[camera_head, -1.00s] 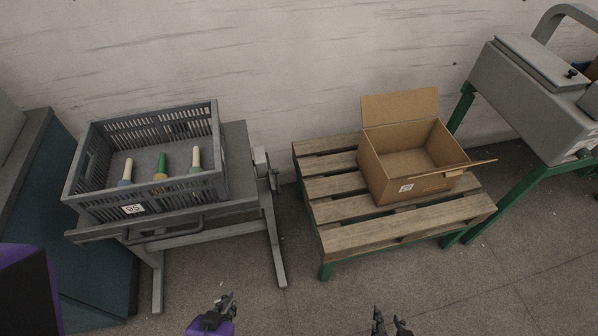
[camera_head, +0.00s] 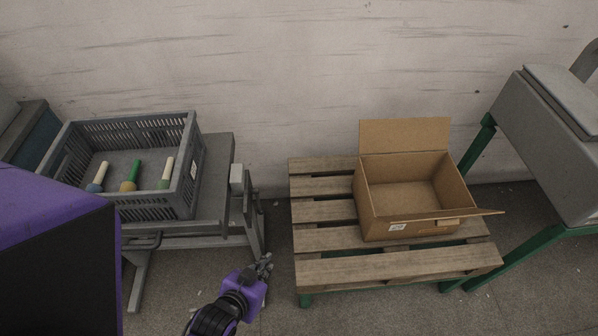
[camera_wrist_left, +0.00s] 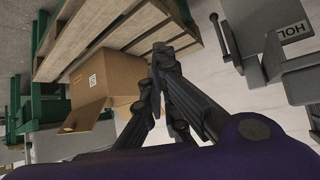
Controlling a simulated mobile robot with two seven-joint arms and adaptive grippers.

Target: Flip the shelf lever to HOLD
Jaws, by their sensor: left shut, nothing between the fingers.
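The shelf (camera_head: 215,165) is a grey metal stand on the left. A small light grey box (camera_head: 237,179) and a darker upright bar (camera_head: 248,195), apparently the lever fitting, are on its right side. My right gripper is out of view.
An open cardboard box (camera_head: 375,230) stands on a wooden pallet table (camera_head: 400,267) to the right. A grey machine (camera_head: 545,140) on green legs is at far right. Floor shows between shelf and pallet.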

